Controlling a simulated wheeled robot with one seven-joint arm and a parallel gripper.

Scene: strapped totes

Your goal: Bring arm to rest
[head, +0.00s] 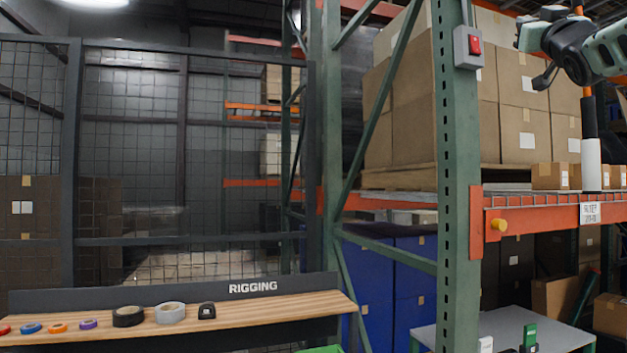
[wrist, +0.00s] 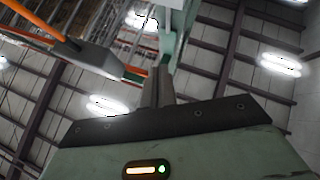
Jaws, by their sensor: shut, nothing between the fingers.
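My gripper (wrist: 158,82) shows in the wrist view, with its dark fingers together and nothing between them. It points up toward the ceiling. Its pale green body with a small lit indicator fills the bottom of that view. In the head view my arm (head: 605,50) is raised at the upper right, in front of the rack's upper boxes. The fingers cannot be made out clearly there.
An orange beam (head: 540,220) holds cartons. A wooden shelf (head: 250,311) with tape rolls stands before a mesh fence (head: 180,160).

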